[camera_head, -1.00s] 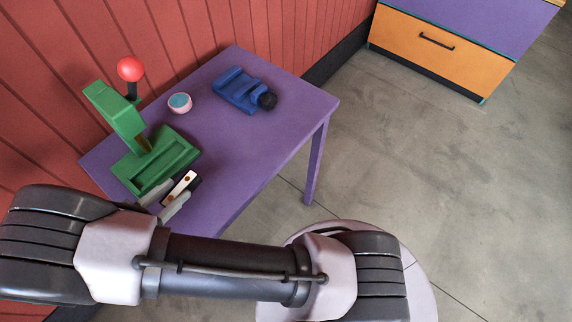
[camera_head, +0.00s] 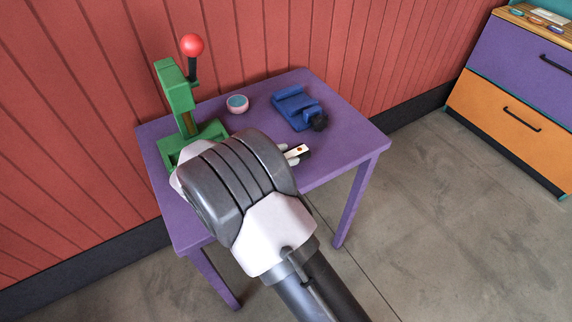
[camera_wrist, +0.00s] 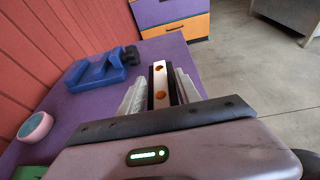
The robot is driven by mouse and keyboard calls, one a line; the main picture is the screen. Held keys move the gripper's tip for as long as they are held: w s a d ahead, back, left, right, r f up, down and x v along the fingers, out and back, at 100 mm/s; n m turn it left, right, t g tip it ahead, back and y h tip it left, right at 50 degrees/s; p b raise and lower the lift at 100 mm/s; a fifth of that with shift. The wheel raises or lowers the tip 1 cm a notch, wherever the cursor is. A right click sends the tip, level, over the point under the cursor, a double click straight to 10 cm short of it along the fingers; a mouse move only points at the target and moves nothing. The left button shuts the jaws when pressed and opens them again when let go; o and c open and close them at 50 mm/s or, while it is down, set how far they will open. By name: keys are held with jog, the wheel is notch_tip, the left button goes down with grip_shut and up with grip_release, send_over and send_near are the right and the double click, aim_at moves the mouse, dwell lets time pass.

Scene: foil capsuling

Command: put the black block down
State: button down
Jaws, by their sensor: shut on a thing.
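The black block (camera_head: 304,154) has a white strip with brown dots on top. It also shows in the wrist view (camera_wrist: 173,84), between the two pale ribbed fingers. My gripper (camera_wrist: 160,86) is shut on it. In the head view the block shows just past my wrist, over the purple table (camera_head: 345,146) near its front right edge. My arm hides most of the gripper there. I cannot tell whether the block touches the table top.
A blue vise (camera_head: 294,106) with a black knob sits at the back right of the table. A pink cup (camera_head: 237,104) with blue inside stands to its left. A green press (camera_head: 178,92) with a red-balled lever stands at the left. Table surface around the vise is bare.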

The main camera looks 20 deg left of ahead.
jog(key=shift+w+a+f, duration=0.1)
jog(key=shift+w+a, duration=0.05)
jog(key=shift+w, duration=0.35)
jog(key=f+b, duration=0.1)
jog(key=f, duration=0.1)
jog(key=f+b, duration=0.1)
jog(key=shift+w+f, duration=0.2)
jog(key=shift+f, duration=0.2)
jog(key=shift+r, duration=0.25)
jog(key=c, duration=0.8)
grip_release()
jog(key=shift+f, duration=0.2)
jog(key=shift+c, duration=0.2)
